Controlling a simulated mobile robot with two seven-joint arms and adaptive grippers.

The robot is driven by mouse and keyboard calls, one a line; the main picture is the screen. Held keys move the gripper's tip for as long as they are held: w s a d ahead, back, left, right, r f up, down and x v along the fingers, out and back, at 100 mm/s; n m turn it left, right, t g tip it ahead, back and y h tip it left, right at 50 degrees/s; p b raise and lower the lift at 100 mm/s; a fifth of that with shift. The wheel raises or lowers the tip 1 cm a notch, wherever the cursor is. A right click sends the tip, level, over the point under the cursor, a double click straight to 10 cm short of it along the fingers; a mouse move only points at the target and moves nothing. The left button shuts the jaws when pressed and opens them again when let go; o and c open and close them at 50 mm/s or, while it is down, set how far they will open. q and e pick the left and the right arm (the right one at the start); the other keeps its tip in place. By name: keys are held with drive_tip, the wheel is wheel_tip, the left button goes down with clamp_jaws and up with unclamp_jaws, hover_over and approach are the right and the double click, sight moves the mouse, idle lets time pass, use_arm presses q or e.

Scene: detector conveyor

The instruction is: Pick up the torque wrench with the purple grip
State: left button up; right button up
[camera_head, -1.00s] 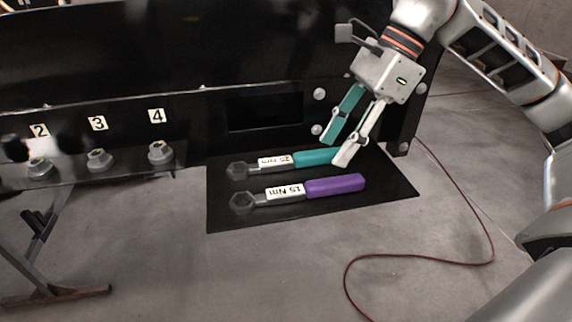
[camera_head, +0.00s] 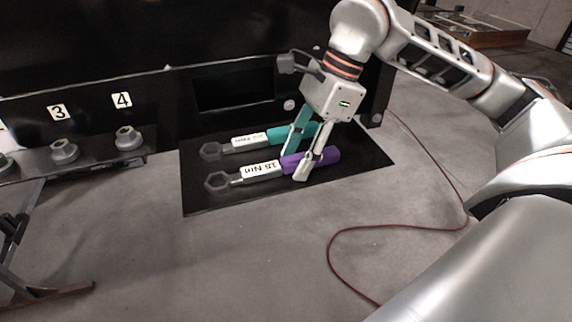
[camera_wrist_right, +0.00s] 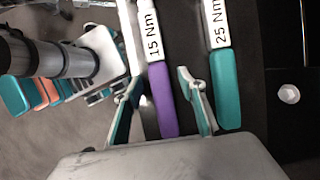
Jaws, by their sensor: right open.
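The torque wrench with the purple grip (camera_head: 328,154) lies flat on a black mat (camera_head: 345,178), its white label reading 15 Nm and its ring head to the left. My right gripper (camera_head: 294,166) is open and pointing down at the purple grip, near its label end. In the right wrist view the purple grip (camera_wrist_right: 164,100) shows between the two open fingers (camera_wrist_right: 158,80), apart from both as far as I can tell. Finger height above the mat is hard to judge. My left gripper is not in view.
A second wrench with a teal grip (camera_head: 283,134), labelled 25 Nm, lies parallel just behind; in the wrist view it (camera_wrist_right: 225,90) is close to the right finger. A black panel stands behind the mat. Numbered bolts (camera_head: 128,138) are at left, a red cable (camera_head: 400,228) on the floor.

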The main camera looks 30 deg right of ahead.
clamp_jaws()
drive_tip(key=shift+r, duration=0.15)
